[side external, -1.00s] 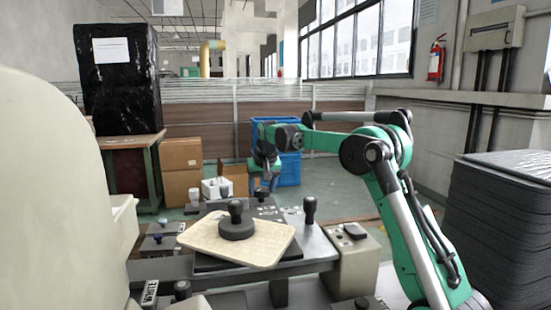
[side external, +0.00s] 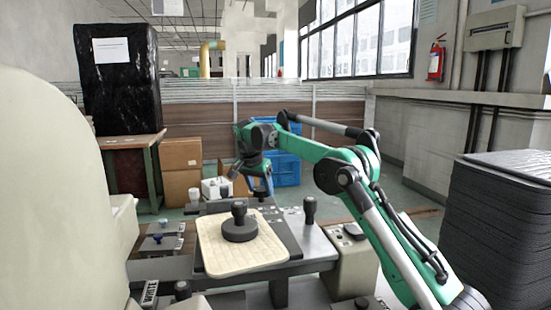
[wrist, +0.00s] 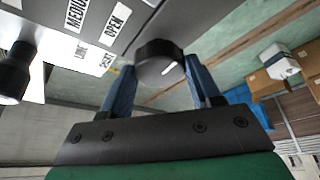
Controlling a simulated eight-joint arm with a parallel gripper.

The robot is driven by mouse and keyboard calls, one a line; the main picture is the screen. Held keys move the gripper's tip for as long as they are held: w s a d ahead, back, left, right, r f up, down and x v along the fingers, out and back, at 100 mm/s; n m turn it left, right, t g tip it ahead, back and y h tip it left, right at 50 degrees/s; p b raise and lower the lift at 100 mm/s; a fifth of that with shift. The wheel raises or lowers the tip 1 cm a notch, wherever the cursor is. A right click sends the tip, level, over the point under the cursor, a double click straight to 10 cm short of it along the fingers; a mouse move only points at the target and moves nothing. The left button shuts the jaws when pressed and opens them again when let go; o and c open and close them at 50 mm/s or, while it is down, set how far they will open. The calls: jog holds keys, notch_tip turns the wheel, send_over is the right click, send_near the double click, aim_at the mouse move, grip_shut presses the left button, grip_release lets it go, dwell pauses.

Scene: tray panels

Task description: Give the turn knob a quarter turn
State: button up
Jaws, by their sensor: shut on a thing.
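The turn knob (wrist: 158,60) is a black round knob with a white pointer mark on its face, at the edge of the grey panel in the wrist view. My gripper (wrist: 157,78) has its two blue fingers on either side of the knob, shut on it. The pointer mark slants toward the right finger. In the side external view my gripper (side external: 261,187) points down at the far edge of the panel, and the knob cannot be made out there.
Labels such as OPEN sit on the grey panel (wrist: 135,12) beside the knob. A black-handled control (wrist: 14,75) stands at the left. In the side view, a beige board (side external: 222,257) with a black knobbed disc (side external: 239,228) lies nearer the camera. Blue crates (side external: 287,170) stand behind.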

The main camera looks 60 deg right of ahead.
aim_at(255, 205)
jog(key=shift+m, duration=0.4)
jog(key=o, duration=1.3)
jog(key=shift+v, duration=2.8)
jog(key=shift+w, duration=0.1)
jog(key=x, duration=0.5)
jog(key=shift+d+f, duration=0.1)
jog(key=shift+f, duration=0.25)
jog(key=shift+n, duration=0.4)
